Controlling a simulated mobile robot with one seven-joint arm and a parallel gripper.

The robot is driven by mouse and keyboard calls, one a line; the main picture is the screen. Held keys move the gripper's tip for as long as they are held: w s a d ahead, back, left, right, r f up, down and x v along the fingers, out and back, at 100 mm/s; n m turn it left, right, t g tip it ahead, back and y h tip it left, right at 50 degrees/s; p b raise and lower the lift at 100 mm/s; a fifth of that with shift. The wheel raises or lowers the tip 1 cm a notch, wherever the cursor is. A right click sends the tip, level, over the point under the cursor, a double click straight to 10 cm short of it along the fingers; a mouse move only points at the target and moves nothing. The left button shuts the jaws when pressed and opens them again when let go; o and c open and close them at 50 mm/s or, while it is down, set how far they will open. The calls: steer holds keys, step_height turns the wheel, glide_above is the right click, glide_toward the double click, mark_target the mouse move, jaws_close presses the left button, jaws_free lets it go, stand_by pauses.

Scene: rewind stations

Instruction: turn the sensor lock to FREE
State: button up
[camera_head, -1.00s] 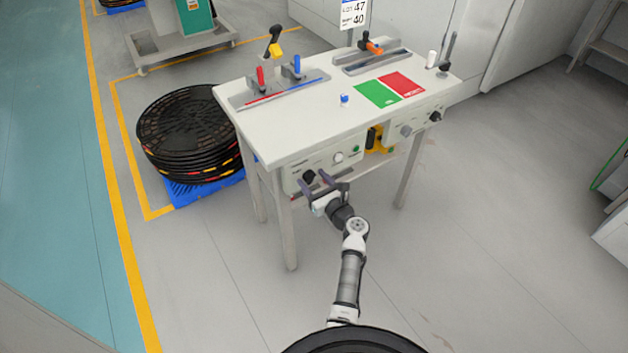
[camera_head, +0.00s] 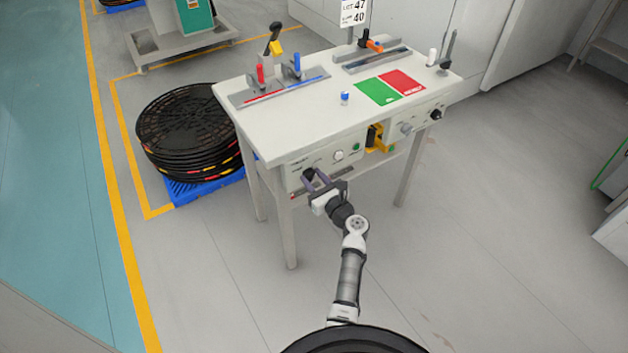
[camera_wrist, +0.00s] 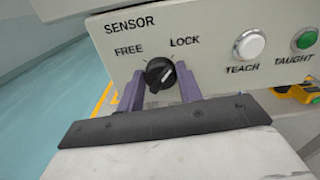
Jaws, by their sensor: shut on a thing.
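The sensor lock is a round black knob (camera_wrist: 159,74) on the pale front panel (camera_wrist: 215,50), under the label SENSOR. FREE is printed at its upper left and LOCK at its upper right. Its white pointer line leans up and right, toward LOCK. My gripper (camera_wrist: 162,85) is shut on the knob, with one purple finger on each side of it. In the head view my gripper (camera_head: 314,180) reaches the left end of the table's front panel, where the fingers partly hide the knob.
A white TEACH button (camera_wrist: 249,44) and a green TAUGHT light (camera_wrist: 305,39) sit right of the knob. The white table (camera_head: 290,125) overhangs the panel. Black reels (camera_head: 188,130) are stacked at left on a blue pallet. Floor in front is clear.

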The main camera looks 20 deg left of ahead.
steer(key=n+b, duration=0.3)
steer(key=n, duration=0.1)
steer(key=shift+f, duration=0.25)
steer(key=n+b, duration=0.4)
steer(key=shift+s+f+n+b, duration=0.1)
steer(key=shift+n+b, duration=0.2)
steer(key=shift+b, duration=0.1)
steer(key=n+b, duration=0.5)
steer(key=shift+a+f, duration=0.1)
steer(key=shift+n+b, duration=1.6)
steer(key=shift+n, duration=0.2)
steer(key=shift+r, duration=0.2)
steer(key=o, duration=1)
steer(key=shift+s, duration=0.1)
steer(key=v, duration=1.4)
steer(key=shift+p, duration=0.3)
